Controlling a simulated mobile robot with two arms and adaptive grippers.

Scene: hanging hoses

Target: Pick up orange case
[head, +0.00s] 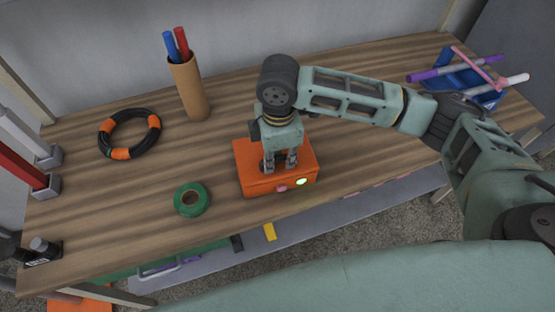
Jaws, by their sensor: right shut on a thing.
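The orange case (252,181) sits on the wooden table near its front edge. It is box-shaped, with a small glowing light and a pink spot on its front face. My right gripper (280,164) points straight down over the top of the case, with its fingers at the middle of the top. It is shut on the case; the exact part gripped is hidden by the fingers. The case appears to rest on the table. My left gripper is not in view.
A green tape roll (191,200) lies left of the case. A black-and-orange coil (130,134) and a brown holder (190,88) with red and blue sticks stand behind. A blue tray (482,97) with tools is at the far right. Bare wooden table (110,205) lies at left.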

